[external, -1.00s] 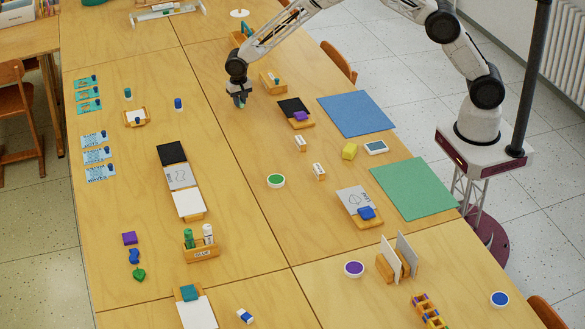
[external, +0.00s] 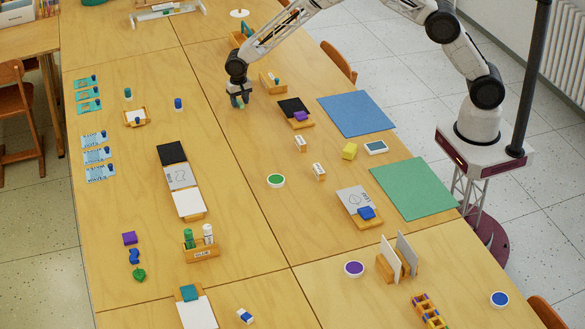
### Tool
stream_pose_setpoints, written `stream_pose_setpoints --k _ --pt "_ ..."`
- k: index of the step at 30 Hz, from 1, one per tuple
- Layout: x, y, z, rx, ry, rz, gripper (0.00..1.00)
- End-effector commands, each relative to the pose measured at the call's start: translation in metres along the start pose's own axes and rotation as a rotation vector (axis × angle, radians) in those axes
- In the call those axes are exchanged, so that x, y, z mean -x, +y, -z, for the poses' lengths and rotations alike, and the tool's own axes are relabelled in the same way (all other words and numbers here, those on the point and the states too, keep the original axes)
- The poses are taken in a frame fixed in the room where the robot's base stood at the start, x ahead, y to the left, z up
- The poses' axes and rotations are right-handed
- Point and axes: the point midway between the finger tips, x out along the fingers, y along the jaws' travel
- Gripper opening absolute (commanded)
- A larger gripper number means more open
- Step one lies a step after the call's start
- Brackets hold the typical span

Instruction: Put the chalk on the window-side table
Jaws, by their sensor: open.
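My gripper (external: 241,101) is open and points down over the table at the upper middle. A small greenish patch shows at its fingertips, and I cannot tell whether it is part of the gripper or a thing between the fingers. I cannot pick out the chalk for certain. A small wooden holder (external: 264,85) with pale and dark pieces stands just right of my gripper. Another small wooden tray (external: 127,122) with a white piece lies at the left. The right-hand table (external: 235,160), on the radiator's side, is under my gripper.
A black card with a purple block (external: 300,116), a blue sheet (external: 365,115) and a green sheet (external: 412,188) lie right of my gripper. Small white-and-wood blocks (external: 301,143) and a green-topped tub (external: 275,181) lie nearer. Bare wood shows left of my gripper.

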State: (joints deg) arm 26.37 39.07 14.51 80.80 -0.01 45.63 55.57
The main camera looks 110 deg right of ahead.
Motion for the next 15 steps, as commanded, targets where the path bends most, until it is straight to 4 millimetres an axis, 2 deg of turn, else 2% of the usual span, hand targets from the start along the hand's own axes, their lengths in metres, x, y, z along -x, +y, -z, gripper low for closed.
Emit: stream_pose_setpoints --k 8,15 --pt "0.022 0.000 0.000 0.000 0.001 0.002 0.43" --pt "0.058 0.000 0.000 0.000 0.001 0.002 0.43"
